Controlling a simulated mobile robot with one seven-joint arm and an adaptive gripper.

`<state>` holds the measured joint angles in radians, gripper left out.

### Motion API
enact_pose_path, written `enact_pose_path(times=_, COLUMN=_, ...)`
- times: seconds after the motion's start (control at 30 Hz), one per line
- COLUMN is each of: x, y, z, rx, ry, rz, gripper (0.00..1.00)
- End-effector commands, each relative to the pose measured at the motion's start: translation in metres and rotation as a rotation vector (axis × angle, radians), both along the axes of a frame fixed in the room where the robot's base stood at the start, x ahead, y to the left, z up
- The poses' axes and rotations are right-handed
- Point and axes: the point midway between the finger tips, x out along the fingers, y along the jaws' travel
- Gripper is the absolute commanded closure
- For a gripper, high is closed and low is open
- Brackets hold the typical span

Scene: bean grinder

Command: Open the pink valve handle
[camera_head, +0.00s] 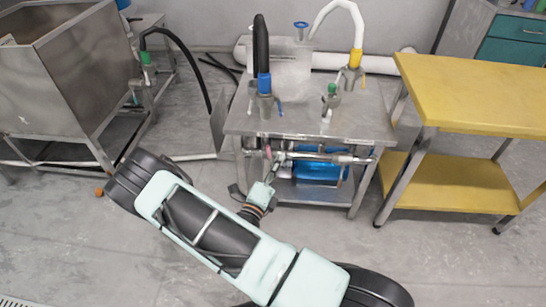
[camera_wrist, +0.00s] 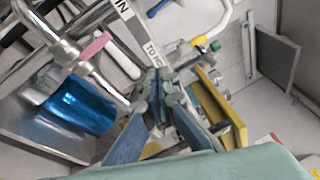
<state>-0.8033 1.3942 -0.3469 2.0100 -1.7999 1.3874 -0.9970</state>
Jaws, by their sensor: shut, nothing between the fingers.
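The pink valve handle (camera_wrist: 95,45) shows in the wrist view at the upper left, on a metal pipe with fittings. My gripper (camera_wrist: 160,82) is in the middle of the wrist view, its fingers shut and empty, to the right of and below the pink handle and apart from it in the picture. In the head view my gripper (camera_head: 277,160) is at the front edge of the steel table, by the pipe under its top. The pink handle is too small and partly hidden to make out surely there.
The steel table (camera_head: 345,118) carries hose fittings on top. A blue cylinder (camera_wrist: 80,106) lies beneath the pipe; it also shows under the table (camera_head: 318,170). A yellow bench (camera_head: 470,95) stands at the right and a steel hopper (camera_head: 75,70) at the left. Floor in front is clear.

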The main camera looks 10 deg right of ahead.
Motion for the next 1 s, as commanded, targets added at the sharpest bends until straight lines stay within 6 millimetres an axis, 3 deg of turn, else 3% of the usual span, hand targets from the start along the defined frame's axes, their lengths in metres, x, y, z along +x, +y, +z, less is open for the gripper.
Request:
enact_pose_path(times=0.1, x=-0.006, y=-0.001, z=-0.034, rx=-0.164, ry=0.167, rz=0.084, gripper=1.00)
enact_pose_path(times=0.27, x=-0.009, y=0.001, z=-0.054, rx=-0.258, ry=0.265, rz=0.143, gripper=1.00)
enact_pose_path(times=0.47, x=0.006, y=-0.007, z=-0.057, rx=-0.267, ry=0.273, rz=0.147, gripper=1.00)
enact_pose_path(times=0.87, x=0.080, y=-0.046, z=-0.056, rx=-0.264, ry=0.268, rz=0.147, gripper=1.00)
enact_pose_path(times=1.0, x=0.083, y=-0.021, z=-0.058, rx=-0.261, ry=0.269, rz=0.151, gripper=1.00)
